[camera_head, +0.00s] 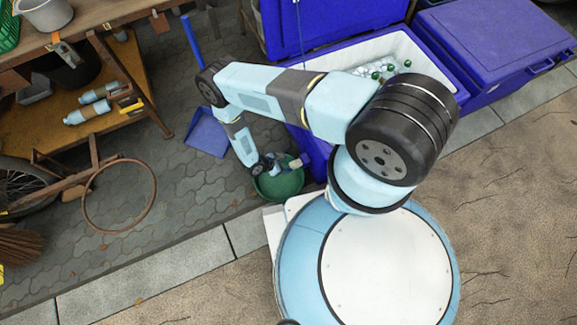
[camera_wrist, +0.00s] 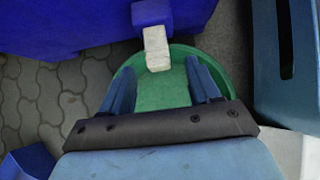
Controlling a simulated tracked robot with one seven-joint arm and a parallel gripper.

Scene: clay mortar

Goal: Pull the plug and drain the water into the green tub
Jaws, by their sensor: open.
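The blue cooler (camera_head: 446,74) stands open, with a white inner wall and clear bottles (camera_head: 385,70) with green caps inside. In the wrist view, a pale plug-like block (camera_wrist: 156,48) sticks out from a blue part (camera_wrist: 150,12) of the cooler's side. The green tub (camera_head: 279,187) stands on the paving beside the cooler, below my gripper. It also shows under the fingers in the wrist view (camera_wrist: 161,98). My gripper (camera_wrist: 161,78) is open and empty, its two blue fingers apart, with the block just ahead of and between them. I cannot tell if the tub holds water.
A blue dustpan (camera_head: 207,133) with a long handle lies left of the tub. A wooden bench (camera_head: 135,72) with bottles stands at the left, near a rusty ring (camera_head: 119,229). A second, closed blue cooler (camera_head: 500,42) is at the upper right. The paving left of the tub is mostly free.

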